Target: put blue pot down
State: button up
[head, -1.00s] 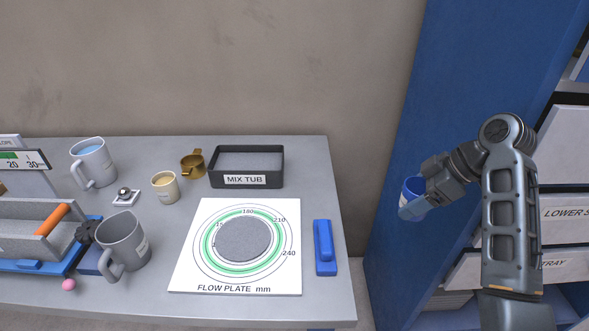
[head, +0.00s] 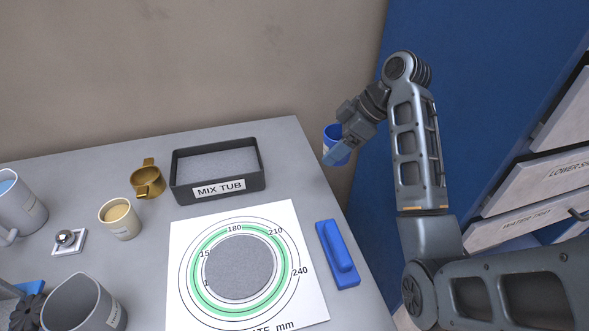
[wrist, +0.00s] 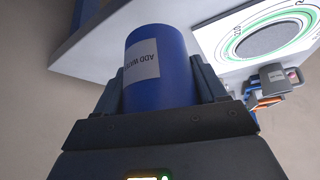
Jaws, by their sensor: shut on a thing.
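The blue pot (head: 333,136) is held in my gripper (head: 343,144), just off the right edge of the table near its back corner. In the wrist view the blue pot (wrist: 157,62) sits between both fingers of my gripper (wrist: 163,90), with a white label reading "ADD WA…" facing the camera. My gripper is shut on it. The table (head: 280,150) lies to the left of the pot. I cannot tell from these views how high the pot is above the table top.
On the table are the black MIX TUB (head: 217,168), the white flow plate (head: 310,250), a blue block with a handle (head: 338,255), a brass cup (head: 148,181) and a cream cup (head: 119,219). Bare table shows right of the tub. A blue cabinet (head: 450,110) stands at right.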

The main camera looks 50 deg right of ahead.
jog(key=w+a+f, duration=0.1)
jog(key=w, duration=0.1)
jog(key=w+a+f, duration=0.1)
jog(key=w+f, duration=0.1)
jog(key=w, duration=0.1)
jog(key=w+a+f, duration=0.1)
jog(key=w+f, duration=0.1)
jog(key=w, duration=0.1)
jog(key=shift+w+a+f, duration=0.15)
jog(key=shift+a+f, duration=0.05)
jog(key=shift+f, duration=2.05)
jog(key=shift+f, duration=0.15)
jog(key=o, duration=1.3)
jog(key=shift+r, duration=0.25)
jog(key=v, duration=1.2)
